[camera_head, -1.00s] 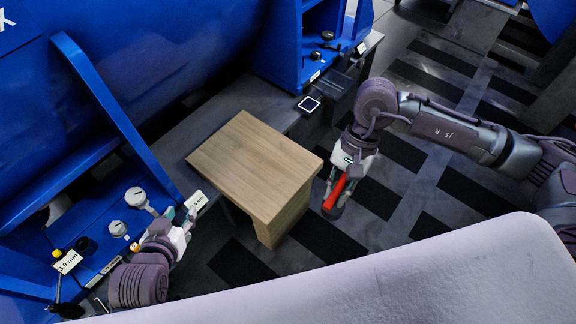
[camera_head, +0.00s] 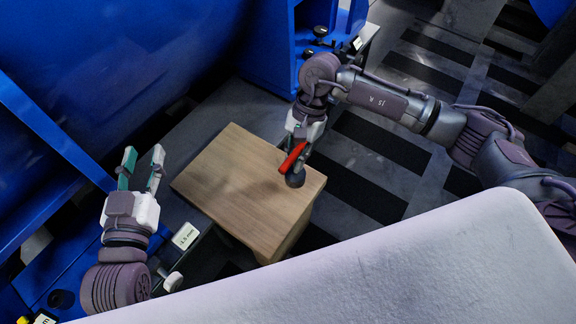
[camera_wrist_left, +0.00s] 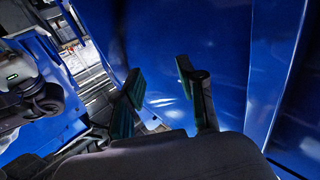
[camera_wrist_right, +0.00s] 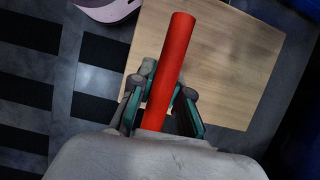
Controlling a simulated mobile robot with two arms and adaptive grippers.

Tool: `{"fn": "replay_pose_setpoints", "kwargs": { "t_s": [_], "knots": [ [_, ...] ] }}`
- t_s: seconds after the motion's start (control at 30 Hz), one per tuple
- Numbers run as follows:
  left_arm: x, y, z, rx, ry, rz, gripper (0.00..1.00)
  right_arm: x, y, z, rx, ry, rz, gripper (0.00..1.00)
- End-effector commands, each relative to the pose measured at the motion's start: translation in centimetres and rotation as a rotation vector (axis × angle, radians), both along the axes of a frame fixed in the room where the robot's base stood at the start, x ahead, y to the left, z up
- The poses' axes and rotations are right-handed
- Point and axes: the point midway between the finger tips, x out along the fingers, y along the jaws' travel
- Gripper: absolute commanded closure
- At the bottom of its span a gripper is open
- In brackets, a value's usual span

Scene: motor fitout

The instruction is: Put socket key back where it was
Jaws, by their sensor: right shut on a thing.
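The socket key (camera_head: 291,160), with a red handle, is in my right gripper (camera_head: 299,148), above the right part of the wooden table top. A dark round shape sits just below the handle; I cannot tell whether it is part of the key. In the right wrist view the red handle (camera_wrist_right: 170,65) stands out between the closed green-padded fingers (camera_wrist_right: 160,98), with the table top behind it. My left gripper (camera_head: 143,160) is open and empty, left of the table, in front of the blue wall. Its parted fingers also show in the left wrist view (camera_wrist_left: 162,85).
The wooden table (camera_head: 225,185) has a bare top. A blue machine (camera_head: 150,60) rises behind and left. A small white label (camera_head: 186,236) is at the table's front left. A blue stand (camera_head: 270,50) with black knobs is at the back. Striped floor lies right of the table.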

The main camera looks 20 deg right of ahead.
Motion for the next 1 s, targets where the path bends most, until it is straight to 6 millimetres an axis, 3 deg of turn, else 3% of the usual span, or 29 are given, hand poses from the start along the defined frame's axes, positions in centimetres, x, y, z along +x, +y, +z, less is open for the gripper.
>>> {"fn": "replay_pose_setpoints", "kwargs": {
  "t_s": [0.2, 0.6, 1.0],
  "knots": [
    [0.0, -0.4, 2.6, -0.041, -0.155, -0.010, 0.60, 2.1, 0.9, -1.3, 0.001, -0.001, 0.001, 1.00],
    [-1.2, -0.8, 7.2, -0.116, -0.432, -0.025, 0.60, 2.2, 1.0, -5.3, 0.000, 0.001, 0.001, 1.00],
    [-1.4, -0.8, 7.8, -0.125, -0.464, -0.027, 0.60, 2.2, 0.9, -5.5, 0.000, -0.001, 0.002, 1.00]
  ]
}}
